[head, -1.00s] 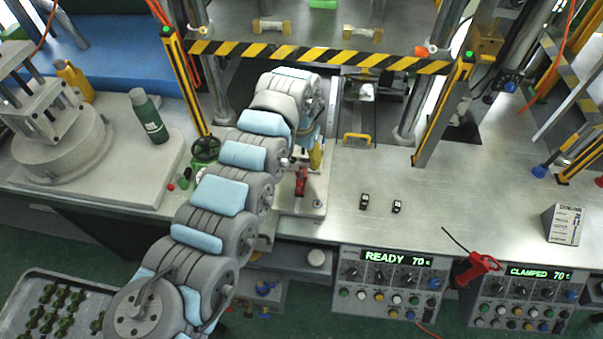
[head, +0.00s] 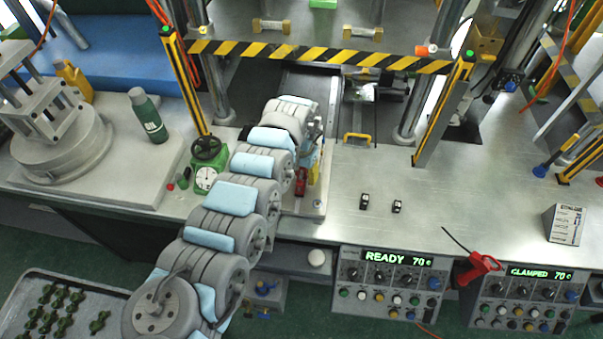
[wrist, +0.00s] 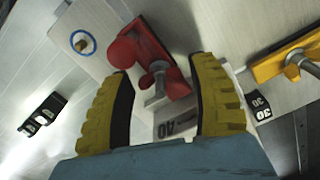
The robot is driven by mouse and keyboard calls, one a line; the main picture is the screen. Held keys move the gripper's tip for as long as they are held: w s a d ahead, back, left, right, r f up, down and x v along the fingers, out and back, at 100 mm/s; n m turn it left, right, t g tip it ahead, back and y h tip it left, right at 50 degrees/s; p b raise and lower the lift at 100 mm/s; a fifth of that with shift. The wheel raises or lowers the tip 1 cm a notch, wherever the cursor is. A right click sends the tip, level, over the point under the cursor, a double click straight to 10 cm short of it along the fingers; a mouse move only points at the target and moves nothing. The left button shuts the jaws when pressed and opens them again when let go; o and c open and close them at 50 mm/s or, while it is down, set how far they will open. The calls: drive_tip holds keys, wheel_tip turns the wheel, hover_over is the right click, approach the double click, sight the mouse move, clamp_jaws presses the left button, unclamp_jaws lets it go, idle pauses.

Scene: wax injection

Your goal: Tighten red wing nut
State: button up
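The red wing nut (wrist: 168,50) is a long red piece with a rounded red end and a grey metal stud at its middle, on a light plate. In the wrist view it lies ahead of and between the yellow, black-padded fingers of my gripper (wrist: 161,68). The fingers are wide apart, and I cannot tell whether either touches it. In the head view a small red part (head: 301,181) shows beside my arm on the fixture plate. My gripper is mostly hidden there behind my arm.
A yellow part with a stud (wrist: 290,56) is right of the fingers. Number blocks (wrist: 258,106) lie near them. Two small black blocks (head: 364,201) sit on the bench, with clear steel around them. A striped bar (head: 320,56) crosses behind.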

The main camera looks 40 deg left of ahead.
drive_tip(key=c, duration=0.8)
drive_tip(key=shift+r+m+p, duration=0.25)
drive_tip(key=shift+m+p, duration=0.25)
drive_tip(key=shift+p, duration=0.55)
drive_tip(key=shift+c, duration=0.2)
drive_tip(key=shift+f+m+p, duration=0.2)
drive_tip(key=shift+m+p, duration=0.25)
drive_tip(key=shift+m, duration=0.15)
